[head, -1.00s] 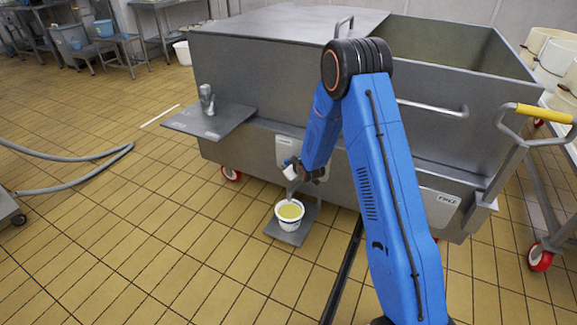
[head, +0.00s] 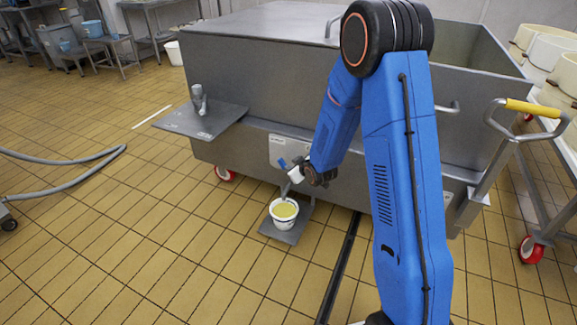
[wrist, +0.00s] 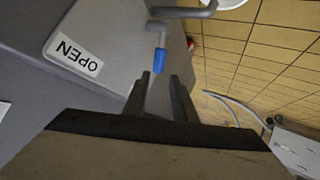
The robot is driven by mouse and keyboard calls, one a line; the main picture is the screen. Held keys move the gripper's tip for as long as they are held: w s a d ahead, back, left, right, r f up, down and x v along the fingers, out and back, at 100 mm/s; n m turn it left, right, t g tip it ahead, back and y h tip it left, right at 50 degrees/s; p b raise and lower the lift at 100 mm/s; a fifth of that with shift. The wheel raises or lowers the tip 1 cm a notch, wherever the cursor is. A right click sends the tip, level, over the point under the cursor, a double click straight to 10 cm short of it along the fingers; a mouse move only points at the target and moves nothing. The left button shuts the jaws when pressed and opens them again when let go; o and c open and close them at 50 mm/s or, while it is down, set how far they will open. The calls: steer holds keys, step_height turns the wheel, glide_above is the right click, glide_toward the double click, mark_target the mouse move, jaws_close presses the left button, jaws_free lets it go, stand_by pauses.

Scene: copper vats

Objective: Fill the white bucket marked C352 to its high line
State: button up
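The white bucket (head: 283,222) stands upright on a grey plate (head: 270,232) on the floor, with pale yellow liquid inside. Its marking and high line are too small to read. A grey spout (head: 286,189) from the metal vat (head: 262,85) comes down over the bucket; I cannot tell if liquid is running. A blue-ended valve lever (wrist: 160,61) lies just past my gripper (wrist: 163,78), near the label OPEN (wrist: 74,55). The two fingers are apart with nothing between them. The bucket's edge shows at the top of the wrist view (wrist: 222,3).
A side shelf with a metal fitting (head: 200,119) juts from the vat's left. A grey hose (head: 70,175) lies on the tiles at left. The floor left of the bucket is clear.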

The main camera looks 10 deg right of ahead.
mark_target(283, 164)
steer(key=shift+v, duration=1.95)
step_height(283, 164, down, 4)
steer(key=s+d+t+y, duration=0.1)
steer(key=d+t+y, duration=0.1)
steer(key=x, duration=1.6)
steer(key=shift+w+d+f, duration=0.1)
steer(key=shift+w+f, duration=0.15)
steer(key=shift+w, duration=0.1)
steer(key=shift+c, duration=0.4)
jaws_close()
